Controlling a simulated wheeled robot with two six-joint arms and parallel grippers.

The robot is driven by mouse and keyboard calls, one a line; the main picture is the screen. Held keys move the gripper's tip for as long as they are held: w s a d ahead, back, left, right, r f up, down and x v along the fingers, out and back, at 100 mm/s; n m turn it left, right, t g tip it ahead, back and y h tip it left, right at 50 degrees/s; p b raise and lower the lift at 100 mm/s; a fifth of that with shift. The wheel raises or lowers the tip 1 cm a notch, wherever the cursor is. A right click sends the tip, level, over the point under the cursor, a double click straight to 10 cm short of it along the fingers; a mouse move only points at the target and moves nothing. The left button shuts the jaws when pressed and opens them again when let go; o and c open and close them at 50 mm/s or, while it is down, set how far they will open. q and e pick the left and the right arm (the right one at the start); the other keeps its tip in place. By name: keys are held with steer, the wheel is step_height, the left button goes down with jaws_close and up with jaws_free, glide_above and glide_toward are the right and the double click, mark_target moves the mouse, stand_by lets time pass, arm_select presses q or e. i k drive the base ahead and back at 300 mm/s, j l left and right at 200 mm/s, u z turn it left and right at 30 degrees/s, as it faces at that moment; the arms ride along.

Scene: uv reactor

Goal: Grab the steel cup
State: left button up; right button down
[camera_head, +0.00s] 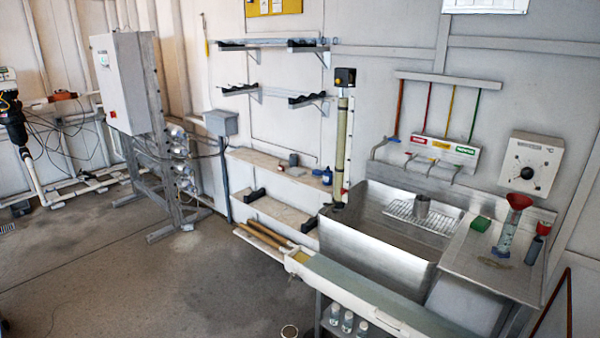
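A small grey metal cup (422,206), which looks like the steel cup, stands upright on a wire rack (400,209) in the steel sink (365,250). The sink is at the right of the head view, against the back wall. Neither of my grippers shows in this view.
A drainboard (470,262) right of the sink holds a green block (480,223) and a red-funnelled cylinder (508,225). Taps (420,160) overhang the sink's back. A long pale trough (350,300) runs along its front. The floor (130,270) at left is largely clear.

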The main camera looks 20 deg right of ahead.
mark_target(422, 202)
steer(key=z, duration=1.4)
steer(key=i, duration=0.05)
